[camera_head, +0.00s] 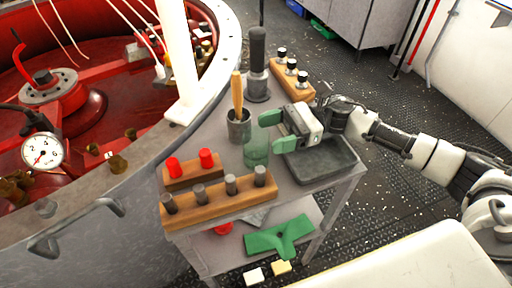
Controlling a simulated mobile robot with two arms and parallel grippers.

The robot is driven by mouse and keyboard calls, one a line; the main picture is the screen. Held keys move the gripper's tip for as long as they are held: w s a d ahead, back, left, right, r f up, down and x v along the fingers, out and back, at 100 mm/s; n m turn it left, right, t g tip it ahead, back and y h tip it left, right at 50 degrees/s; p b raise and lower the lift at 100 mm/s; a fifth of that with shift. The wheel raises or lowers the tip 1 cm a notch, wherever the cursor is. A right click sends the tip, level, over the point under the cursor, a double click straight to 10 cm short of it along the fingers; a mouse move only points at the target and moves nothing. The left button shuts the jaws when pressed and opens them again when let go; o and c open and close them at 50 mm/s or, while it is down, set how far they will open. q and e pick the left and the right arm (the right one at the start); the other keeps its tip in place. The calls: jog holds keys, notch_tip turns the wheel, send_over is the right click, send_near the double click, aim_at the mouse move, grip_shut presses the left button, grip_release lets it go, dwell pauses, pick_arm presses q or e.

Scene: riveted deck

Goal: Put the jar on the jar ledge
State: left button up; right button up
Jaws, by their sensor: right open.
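A translucent green jar (256,150) stands on the grey cart top, just in front of a dark metal cup. My right gripper (271,131) is open, with green fingers pointing left at the jar's upper right side. The near finger overlaps the jar's edge in the picture; I cannot tell whether it touches. Nothing shows held in the gripper. I cannot tell which surface is the jar ledge. My left gripper is not in view.
The metal cup (238,131) holds a wooden-handled tool. Wooden racks with grey pegs (215,201), red pegs (192,178) and black-topped pieces (292,82) stand around. A dark tray (345,175) lies under my right gripper. A large red-lined vessel (120,215) borders the left.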

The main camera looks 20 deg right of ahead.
aim_at(256, 137)
jog(key=a+p, duration=0.1)
jog(key=a, duration=0.3)
jog(key=shift+a, duration=0.2)
jog(key=shift+d, duration=0.1)
jog(key=shift+c, duration=0.5)
jog(key=c, duration=0.7)
